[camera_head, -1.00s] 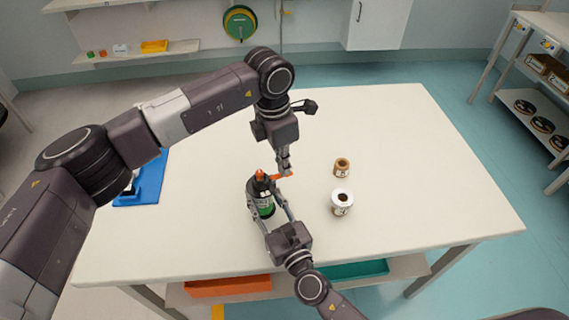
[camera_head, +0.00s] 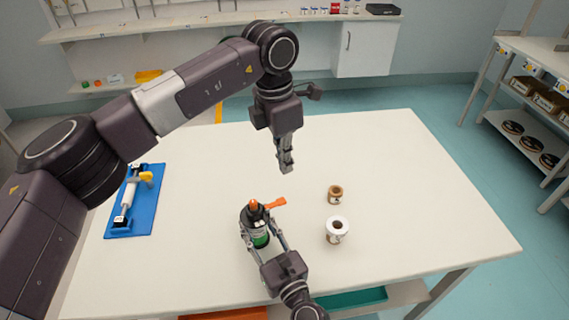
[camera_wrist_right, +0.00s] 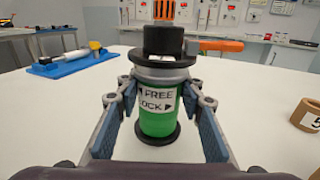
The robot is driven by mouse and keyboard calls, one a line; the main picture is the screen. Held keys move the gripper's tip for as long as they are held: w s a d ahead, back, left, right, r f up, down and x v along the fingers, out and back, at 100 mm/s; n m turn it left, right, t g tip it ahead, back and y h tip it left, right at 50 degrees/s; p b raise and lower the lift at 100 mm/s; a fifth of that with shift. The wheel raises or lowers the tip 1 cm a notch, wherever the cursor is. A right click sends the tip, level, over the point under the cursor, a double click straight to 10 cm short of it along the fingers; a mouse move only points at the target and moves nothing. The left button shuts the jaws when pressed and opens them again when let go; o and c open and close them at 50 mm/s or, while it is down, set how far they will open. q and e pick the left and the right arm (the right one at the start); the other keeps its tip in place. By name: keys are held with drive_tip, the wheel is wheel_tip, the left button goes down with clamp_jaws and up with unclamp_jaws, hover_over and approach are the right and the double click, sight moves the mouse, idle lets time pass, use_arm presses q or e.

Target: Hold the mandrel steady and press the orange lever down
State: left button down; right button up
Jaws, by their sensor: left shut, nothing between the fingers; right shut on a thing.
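The mandrel (camera_head: 258,230) stands upright on the table, with a green body, a black top and an orange tip. Its orange lever (camera_head: 273,203) sticks out to the right at the top. In the right wrist view the lever (camera_wrist_right: 218,46) lies about level, and a label on the green body (camera_wrist_right: 158,115) reads "FREE" and "LOCK". My right gripper (camera_head: 263,243) is shut on the mandrel, with a finger on each side of the body. My left gripper (camera_head: 286,169) is shut and empty, above the lever and apart from it.
A brown roll (camera_head: 335,194) and a white roll (camera_head: 337,230) stand on the table (camera_head: 420,190) to the right of the mandrel. A blue board (camera_head: 150,220) with a white cylinder lies at the left. The table's far right is clear.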

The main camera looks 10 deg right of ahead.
drive_tip(key=o, duration=1.4)
drive_tip(key=shift+o, duration=0.2)
